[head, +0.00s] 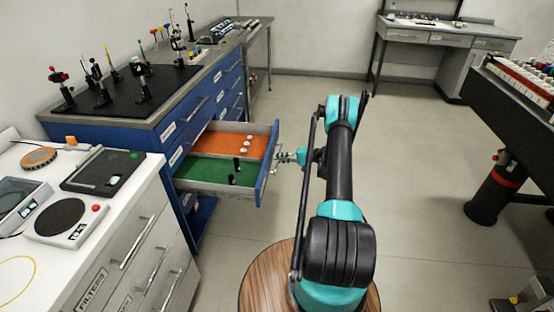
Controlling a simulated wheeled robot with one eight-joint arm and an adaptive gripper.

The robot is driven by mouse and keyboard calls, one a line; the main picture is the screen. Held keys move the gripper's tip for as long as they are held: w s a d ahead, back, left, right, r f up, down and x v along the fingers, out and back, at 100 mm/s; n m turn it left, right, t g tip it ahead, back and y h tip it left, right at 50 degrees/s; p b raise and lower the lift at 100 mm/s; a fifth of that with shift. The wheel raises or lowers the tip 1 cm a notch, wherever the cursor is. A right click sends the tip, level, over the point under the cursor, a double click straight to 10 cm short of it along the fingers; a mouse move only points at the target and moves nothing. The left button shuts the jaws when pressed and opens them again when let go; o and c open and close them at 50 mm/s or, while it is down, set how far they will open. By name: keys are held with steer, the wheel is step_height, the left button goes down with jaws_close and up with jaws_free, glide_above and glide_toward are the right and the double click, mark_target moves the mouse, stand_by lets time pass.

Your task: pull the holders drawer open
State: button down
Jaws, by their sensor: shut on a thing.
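A blue cabinet drawer (266,167) stands pulled out from the blue bench on the left. Its inside has an orange part with several pale round pieces and a green part (205,170) with black upright holders (236,165). I cannot read the label on its front from here. My gripper (283,157) is at the outer face of this drawer front, shut on its handle. The handle itself is mostly hidden by the fingers. My arm reaches forward to it from the bottom right of the drawer.
The blue bench top (172,104) carries a black board with several optical mounts. A white cabinet (112,222) with a "FILTERS" drawer and scales stands at the front left. A dark table (500,105) stands at the right. The floor (420,200) between is clear.

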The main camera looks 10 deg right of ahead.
steer(key=c, duration=1.6)
jaws_free()
steer(key=shift+d, duration=0.15)
steer(key=v, duration=1.1)
steer(key=shift+s+d+r, duration=0.1)
steer(key=shift+s+d, duration=0.05)
steer(key=shift+d, duration=0.2)
